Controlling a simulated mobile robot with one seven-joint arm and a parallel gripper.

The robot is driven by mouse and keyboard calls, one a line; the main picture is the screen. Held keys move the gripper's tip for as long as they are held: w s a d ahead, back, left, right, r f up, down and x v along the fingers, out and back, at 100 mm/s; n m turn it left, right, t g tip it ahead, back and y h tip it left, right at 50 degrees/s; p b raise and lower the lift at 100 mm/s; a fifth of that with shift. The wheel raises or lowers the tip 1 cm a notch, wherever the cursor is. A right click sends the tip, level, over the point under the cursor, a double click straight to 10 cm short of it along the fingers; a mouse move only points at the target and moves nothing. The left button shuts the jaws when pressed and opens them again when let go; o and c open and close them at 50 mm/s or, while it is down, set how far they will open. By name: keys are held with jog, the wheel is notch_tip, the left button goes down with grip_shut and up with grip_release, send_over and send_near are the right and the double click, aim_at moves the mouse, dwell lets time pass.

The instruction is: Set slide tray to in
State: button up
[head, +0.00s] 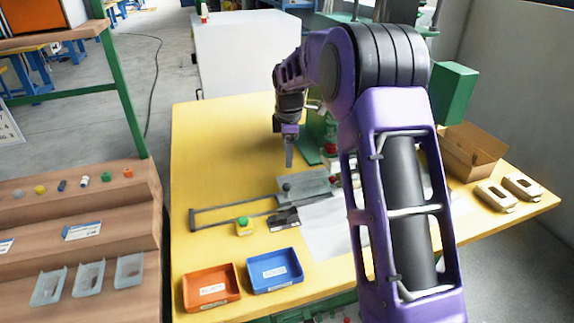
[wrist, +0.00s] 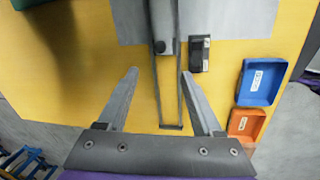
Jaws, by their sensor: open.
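The slide tray (head: 312,181) is a flat grey plate with a dark round knob (head: 287,187) near its left end. It sits at the right end of a pair of thin grey rails (head: 222,208) on the yellow table. In the wrist view the knob (wrist: 160,47) shows at the top, between the rails (wrist: 172,127), which run down to a closed end bar. My gripper (head: 289,160) appears above the knob in the head view. In the wrist view my gripper (wrist: 158,74) is open and empty, its fingers on either side of the rails. Contact with the knob is not visible.
A dark block (head: 284,219) and a yellow box with a green button (head: 243,227) stand close beside the rails. Orange (head: 211,288) and blue (head: 274,270) bins sit at the front edge. A cardboard box (head: 471,152) stands right. The table's left side is clear.

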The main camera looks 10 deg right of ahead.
jog(key=shift+s+r, duration=0.15)
jog(key=shift+r, duration=0.65)
jog(key=shift+s+r, duration=0.15)
jog(key=shift+r, duration=0.6)
